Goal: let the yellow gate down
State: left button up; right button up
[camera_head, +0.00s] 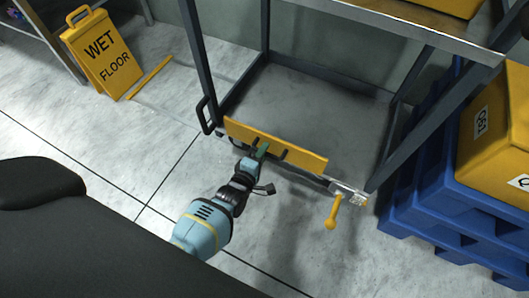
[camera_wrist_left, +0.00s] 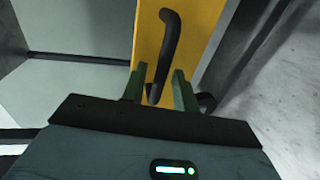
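The yellow gate (camera_head: 300,153) is a long flat panel across the front of the grey metal frame, low near the floor in the head view. In the left wrist view the yellow gate (camera_wrist_left: 204,30) fills the upper middle, with a curved black handle (camera_wrist_left: 166,45) on its face. My left gripper (camera_head: 263,150) is at the gate's front. Its two green fingers (camera_wrist_left: 158,85) stand apart, one on each side of the handle's lower end, with gaps showing. Whether the handle touches a finger I cannot tell. My right gripper is not in view.
A blue pallet (camera_head: 440,205) with a yellow crate (camera_head: 490,150) stands at the right. A wet floor sign (camera_head: 103,55) stands at the upper left. The floor left of the frame is mostly clear.

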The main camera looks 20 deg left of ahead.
pick_arm(q)
jog(key=shift+w+f, duration=0.1)
jog(key=shift+w, duration=0.3)
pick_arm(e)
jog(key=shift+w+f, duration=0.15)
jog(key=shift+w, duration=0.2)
pick_arm(q)
jog(key=shift+c, duration=0.3)
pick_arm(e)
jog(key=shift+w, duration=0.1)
pick_arm(q)
jog(key=shift+c, duration=1.4)
grip_shut()
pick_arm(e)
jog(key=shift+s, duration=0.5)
pick_arm(q)
jog(key=shift+s, duration=0.1)
